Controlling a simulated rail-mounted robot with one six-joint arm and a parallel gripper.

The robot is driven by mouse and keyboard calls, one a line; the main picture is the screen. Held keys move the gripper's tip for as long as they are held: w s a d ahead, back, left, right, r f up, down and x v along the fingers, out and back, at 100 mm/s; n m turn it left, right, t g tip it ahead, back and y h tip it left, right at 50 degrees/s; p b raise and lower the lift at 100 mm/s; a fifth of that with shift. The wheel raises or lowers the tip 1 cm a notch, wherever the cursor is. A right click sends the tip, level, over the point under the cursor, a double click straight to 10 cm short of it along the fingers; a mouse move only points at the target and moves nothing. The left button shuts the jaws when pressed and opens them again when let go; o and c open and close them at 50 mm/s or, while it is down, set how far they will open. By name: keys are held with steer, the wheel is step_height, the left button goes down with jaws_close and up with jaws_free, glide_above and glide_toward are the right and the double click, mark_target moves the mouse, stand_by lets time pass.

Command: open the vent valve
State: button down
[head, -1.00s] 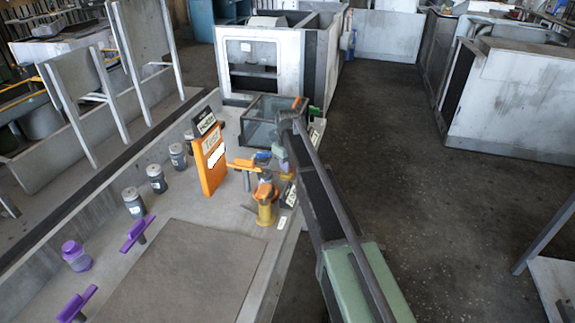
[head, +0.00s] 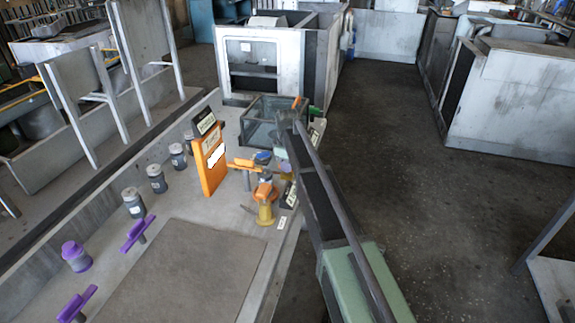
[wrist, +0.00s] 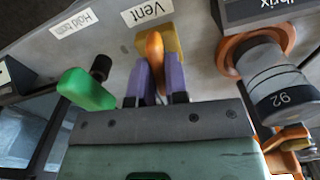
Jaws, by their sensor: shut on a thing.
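The vent valve's orange handle (wrist: 154,50) stands in front of its yellow body (wrist: 171,40), just below a white label reading "Vent" (wrist: 146,11) in the wrist view. My gripper (wrist: 158,72) has its two purple fingers closed on this handle, one on each side. The handle points roughly along the fingers in this view. In the head view my gripper (head: 283,150) is at the far right edge of the bench, and my arm hides most of the vent valve.
A green handle (wrist: 87,90) by the "Hold" label is close left of my gripper. In the head view, an orange-topped yellow valve (head: 265,205) and an orange sign (head: 210,165) stand nearby.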

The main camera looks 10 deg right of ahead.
steer(key=c, duration=1.1)
jaws_free()
steer(key=shift+c, duration=0.2)
step_height(320, 180, up, 11)
steer(key=p, duration=1.1)
steer(key=shift+f, duration=0.15)
